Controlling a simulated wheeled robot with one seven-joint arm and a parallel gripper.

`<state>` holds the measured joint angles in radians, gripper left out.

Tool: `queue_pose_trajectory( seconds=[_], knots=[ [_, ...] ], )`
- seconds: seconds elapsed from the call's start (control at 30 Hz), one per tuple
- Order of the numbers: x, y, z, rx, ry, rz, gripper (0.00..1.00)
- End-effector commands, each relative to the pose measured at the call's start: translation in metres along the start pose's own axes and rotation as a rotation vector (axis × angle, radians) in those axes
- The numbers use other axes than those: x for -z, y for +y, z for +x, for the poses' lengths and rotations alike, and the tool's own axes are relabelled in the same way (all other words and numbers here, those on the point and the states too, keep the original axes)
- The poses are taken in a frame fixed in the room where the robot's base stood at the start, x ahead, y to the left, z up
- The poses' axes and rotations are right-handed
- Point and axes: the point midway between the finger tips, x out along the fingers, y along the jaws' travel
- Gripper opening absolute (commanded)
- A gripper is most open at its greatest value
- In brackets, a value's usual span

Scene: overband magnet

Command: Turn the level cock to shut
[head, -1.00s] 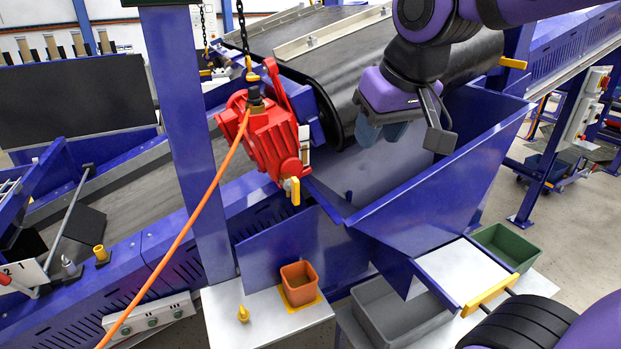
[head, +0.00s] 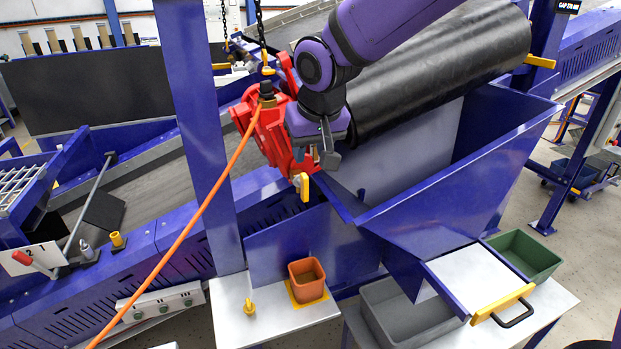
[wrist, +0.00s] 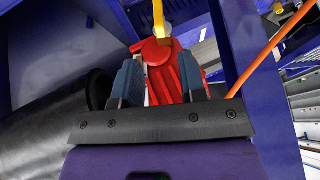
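The red unit (head: 265,130) hangs on a chain beside the black roller. A yellow lever (head: 305,187), which looks like the level cock's handle, points down at its lower right end. The lever also shows at the top of the wrist view (wrist: 158,18), in front of the red body (wrist: 160,58). My gripper (head: 318,160) is beside the red unit's right side, just above the lever in the head view. In the wrist view its two blue-grey fingers (wrist: 159,75) are apart with nothing held between them. The lever appears beyond the fingertips. Contact cannot be told.
An orange hose (head: 195,222) runs from the red unit to the lower left. A blue post (head: 190,110) stands left of it. The blue chute (head: 455,190) and black roller (head: 440,75) are close on the right. An orange bin (head: 307,280) stands below.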

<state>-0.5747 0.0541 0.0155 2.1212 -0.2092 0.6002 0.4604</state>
Motion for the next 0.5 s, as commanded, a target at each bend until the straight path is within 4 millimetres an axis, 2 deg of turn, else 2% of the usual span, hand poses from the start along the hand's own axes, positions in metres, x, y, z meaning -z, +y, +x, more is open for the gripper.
queue_pose_trajectory(
  seconds=[0.3,0.5],
  knots=[
    [-0.001,0.001,0.057,-0.001,-0.004,0.001,0.38],
    [-0.001,0.001,0.082,-0.001,-0.002,0.000,0.38]
  ],
)
